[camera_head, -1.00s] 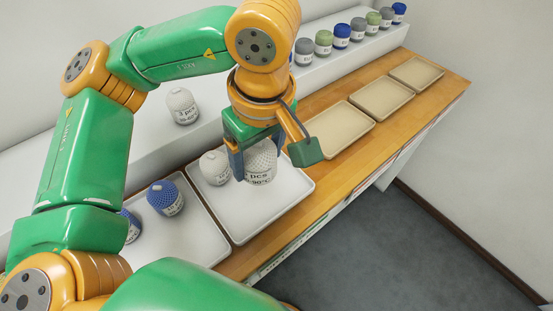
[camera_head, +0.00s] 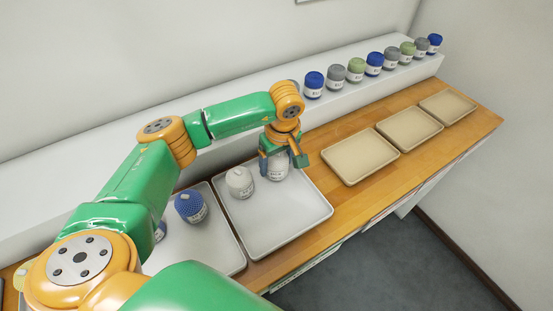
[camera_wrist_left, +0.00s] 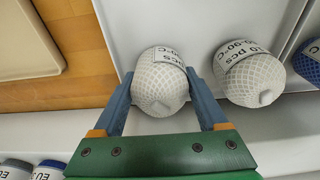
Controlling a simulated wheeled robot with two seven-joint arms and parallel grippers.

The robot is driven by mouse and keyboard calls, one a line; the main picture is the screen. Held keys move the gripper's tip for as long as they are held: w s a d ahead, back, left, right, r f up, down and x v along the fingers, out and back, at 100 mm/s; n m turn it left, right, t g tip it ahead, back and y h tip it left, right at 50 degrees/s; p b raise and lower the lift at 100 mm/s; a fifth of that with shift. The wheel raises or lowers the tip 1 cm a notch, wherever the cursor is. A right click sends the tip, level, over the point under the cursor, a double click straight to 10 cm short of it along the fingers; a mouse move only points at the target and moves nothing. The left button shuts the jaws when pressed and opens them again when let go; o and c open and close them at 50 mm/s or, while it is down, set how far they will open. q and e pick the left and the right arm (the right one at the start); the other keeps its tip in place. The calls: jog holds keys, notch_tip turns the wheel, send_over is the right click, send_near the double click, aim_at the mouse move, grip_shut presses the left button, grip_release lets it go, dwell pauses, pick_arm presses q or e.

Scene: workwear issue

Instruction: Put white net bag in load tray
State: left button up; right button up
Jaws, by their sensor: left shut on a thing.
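A white net bag (camera_head: 279,172) with a printed label is between the fingers of my left gripper (camera_head: 275,163), which is shut on it. It is over the back right part of the white tray (camera_head: 290,222), low down; I cannot tell whether it touches the tray floor. In the left wrist view the bag (camera_wrist_left: 160,82) sits between the two blue fingers (camera_wrist_left: 160,98). A second white net bag (camera_head: 240,183) stands in the same tray, to the left of the held one and apart from it. My right gripper is not in view.
A second white tray (camera_head: 222,250) to the left holds blue net bags (camera_head: 190,207), one partly hidden by my arm. Three empty beige trays (camera_head: 358,157) lie to the right. A white ledge (camera_head: 330,108) behind carries several blue, grey and green bags. The tray's front half is clear.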

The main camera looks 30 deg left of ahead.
aim_at(278, 155)
pick_arm(q)
jog(key=shift+f, duration=0.1)
jog(key=o, duration=1.3)
jog(key=shift+r, duration=0.2)
jog(key=shift+d+r, duration=0.1)
jog(key=shift+r, duration=0.15)
jog(key=r, duration=0.2)
jog(key=r+b, duration=0.1)
jog(key=r, duration=0.2)
jog(key=d+r+b, duration=0.1)
jog(key=r, duration=0.2)
jog(key=shift+s, duration=0.3)
jog(key=r, duration=0.3)
jog(key=shift+s+d+r, duration=0.2)
jog(key=shift+s+d, duration=0.05)
jog(key=shift+f, duration=0.1)
